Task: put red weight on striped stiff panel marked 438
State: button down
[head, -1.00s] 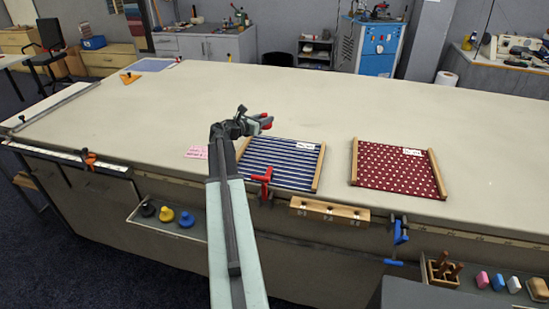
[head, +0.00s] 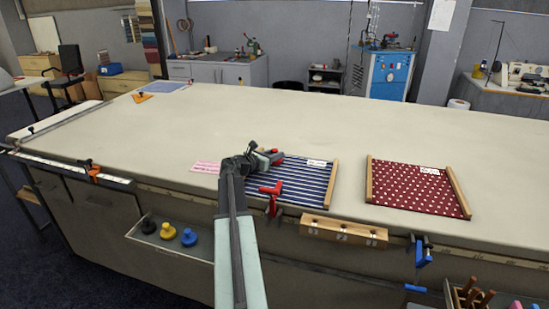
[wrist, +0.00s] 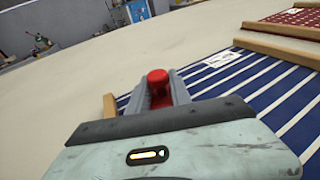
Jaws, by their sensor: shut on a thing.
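The striped panel (head: 302,182) is blue and white with wooden side bars and lies flat on the cloth table. It carries a small white label (head: 317,163), too small to read. My gripper (head: 268,157) is at the panel's far left corner, above it. In the wrist view my gripper (wrist: 160,92) is shut on the red weight (wrist: 158,83), whose round knob stands up between the jaws. The striped panel (wrist: 262,88) spreads to the right of the jaws in that view. Whether the weight touches the panel is hidden.
A red dotted panel (head: 415,187) lies to the right. A red clamp (head: 271,195) grips the table edge in front of the striped panel, beside a wooden block (head: 343,231). A pink card (head: 206,167) lies left. Black, blue and yellow (head: 168,231) weights sit on a side shelf.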

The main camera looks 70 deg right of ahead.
jog(key=shift+f, duration=0.2)
jog(key=c, duration=1.2)
grip_release()
jog(key=shift+o, duration=0.2)
jog(key=shift+r, duration=0.1)
jog(key=shift+a+r, duration=0.2)
jog(key=p+v, duration=0.2)
jog(key=v, duration=0.9)
jog(key=shift+w+a, duration=0.1)
jog(key=shift+a, duration=0.2)
